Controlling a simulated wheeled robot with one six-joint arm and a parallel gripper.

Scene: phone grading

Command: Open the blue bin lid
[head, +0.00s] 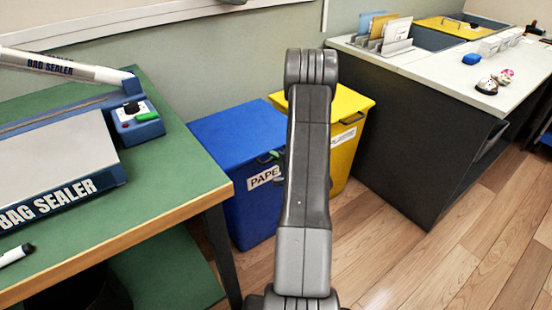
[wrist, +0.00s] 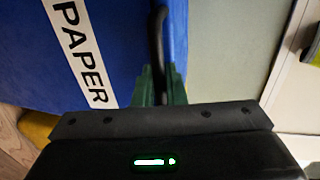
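The blue bin (head: 240,190) stands against the wall between the green table and the yellow bin. Its flat blue lid (head: 235,130) is down, and a white PAPER label is on its front. In the wrist view, the blue bin (wrist: 30,55) and its label (wrist: 78,50) fill the left side. A black handle (wrist: 158,40) runs between the green fingertips of my gripper (wrist: 160,88), which sit close against both its sides. In the head view, my arm hides most of my gripper and the bin's right front; only a bit of green fingertip shows by the lid edge.
A yellow bin (head: 348,112) stands just right of the blue bin, partly behind my arm. The green table (head: 175,185) with a bag sealer (head: 60,175) is at left. A white-topped dark desk (head: 420,140) is at right. Wooden floor (head: 450,250) is clear in front.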

